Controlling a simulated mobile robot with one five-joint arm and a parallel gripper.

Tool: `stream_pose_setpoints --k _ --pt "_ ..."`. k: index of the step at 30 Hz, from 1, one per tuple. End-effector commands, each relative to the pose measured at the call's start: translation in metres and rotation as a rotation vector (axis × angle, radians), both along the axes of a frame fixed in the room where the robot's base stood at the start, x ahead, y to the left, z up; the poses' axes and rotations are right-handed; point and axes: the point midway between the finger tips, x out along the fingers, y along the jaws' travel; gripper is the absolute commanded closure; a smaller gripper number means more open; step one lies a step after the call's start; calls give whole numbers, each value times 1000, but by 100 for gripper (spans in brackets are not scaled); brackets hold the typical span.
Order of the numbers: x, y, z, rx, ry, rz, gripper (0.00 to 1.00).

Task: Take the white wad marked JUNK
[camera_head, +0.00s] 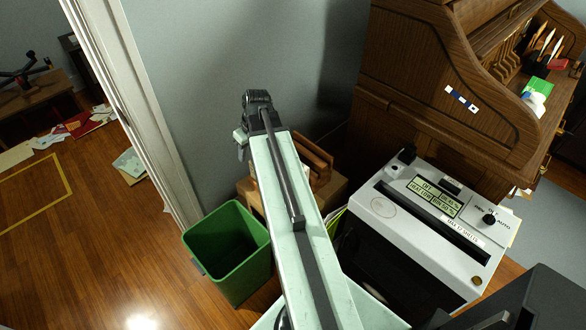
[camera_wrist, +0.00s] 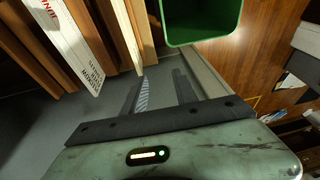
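In the wrist view a white wad (camera_wrist: 72,42) with red lettering, partly cut off and reading like JUNK, stands between brown upright slats at the upper left. Smaller dark print shows near its lower end. My gripper (camera_wrist: 160,82) is open, its two dark fingers apart with nothing between them. The wad is left of the fingers and not touched by them. In the head view my arm reaches toward the wall, and I cannot make out the wad or the fingers there.
A green bin (camera_head: 205,252) stands left of my arm; it also shows in the wrist view (camera_wrist: 205,38). Brown slats (camera_head: 316,160) sit on a box (camera_head: 330,192) right of the arm. A shredder (camera_head: 470,240) and wooden desk (camera_head: 420,90) fill the right. A door frame (camera_head: 135,100) stands left.

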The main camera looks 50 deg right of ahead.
Motion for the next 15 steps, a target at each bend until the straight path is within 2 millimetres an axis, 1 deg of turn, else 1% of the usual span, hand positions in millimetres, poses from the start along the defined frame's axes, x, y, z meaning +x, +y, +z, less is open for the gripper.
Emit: stream_pose_setpoints --k 1,3,6,9,10,12,15 --pt "-10 -43 -37 -9 -30 -23 65" --pt "-26 -88 -52 -27 -69 -33 65" --pt "-46 -133 -64 -52 -107 -43 65" --pt "-57 -155 -67 -69 -126 -47 65" --pt "-60 -158 -67 -71 -129 -47 65" --pt "-62 -162 -66 -74 -132 -47 65" --pt "-62 -162 -66 -74 -133 -47 65"
